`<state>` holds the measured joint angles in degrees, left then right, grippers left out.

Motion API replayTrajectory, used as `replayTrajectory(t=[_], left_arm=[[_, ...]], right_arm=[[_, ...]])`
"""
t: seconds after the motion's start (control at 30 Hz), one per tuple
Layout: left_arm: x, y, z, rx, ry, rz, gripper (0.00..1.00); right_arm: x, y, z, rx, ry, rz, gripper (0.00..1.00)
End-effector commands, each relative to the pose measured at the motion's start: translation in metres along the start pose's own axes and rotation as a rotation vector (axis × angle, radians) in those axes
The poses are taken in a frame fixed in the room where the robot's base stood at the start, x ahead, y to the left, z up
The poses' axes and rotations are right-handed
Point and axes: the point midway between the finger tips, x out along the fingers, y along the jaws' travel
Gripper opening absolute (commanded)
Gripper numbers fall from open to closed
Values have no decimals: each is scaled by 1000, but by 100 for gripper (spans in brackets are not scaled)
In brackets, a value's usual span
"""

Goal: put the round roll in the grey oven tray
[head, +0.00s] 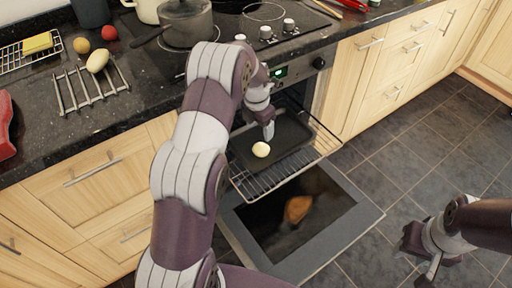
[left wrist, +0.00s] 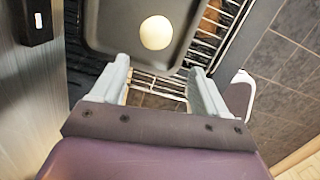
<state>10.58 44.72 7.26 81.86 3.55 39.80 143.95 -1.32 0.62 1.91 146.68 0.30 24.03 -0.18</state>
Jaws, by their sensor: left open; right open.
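A pale round roll (head: 261,149) lies in the dark grey oven tray (head: 291,130). The tray sits on the pulled-out wire rack of the open oven. In the left wrist view the roll (left wrist: 156,33) rests on the bare floor of the tray (left wrist: 112,28), ahead of my fingers. My left gripper (head: 268,131) is over the tray; its spread fingers (left wrist: 158,76) hold nothing and are apart from the roll. My right gripper (head: 421,256) is open and empty above the floor, at the lower right.
The oven door (head: 360,215) hangs open, with a brown shape (head: 298,208) showing on it. A wire cooling rack (head: 88,92) on the counter bears an oblong pale item (head: 97,61). A pot (head: 186,24) stands on the hob. The tiled floor at right is clear.

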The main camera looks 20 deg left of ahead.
Motion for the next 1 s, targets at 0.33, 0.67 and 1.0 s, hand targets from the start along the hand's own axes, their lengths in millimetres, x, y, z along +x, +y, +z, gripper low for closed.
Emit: replayTrajectory(t=[0.33,0.67,1.0], left_arm=[[-94,-130,-113,1886,12,9,74],[-108,-180,-192,2761,20,0,74],[-108,-180,-192,2767,19,-2,74]], right_arm=[[0,0,0,0,0,0,43],[0,0,0,0,0,0,43],[0,0,0,0,0,0,43]])
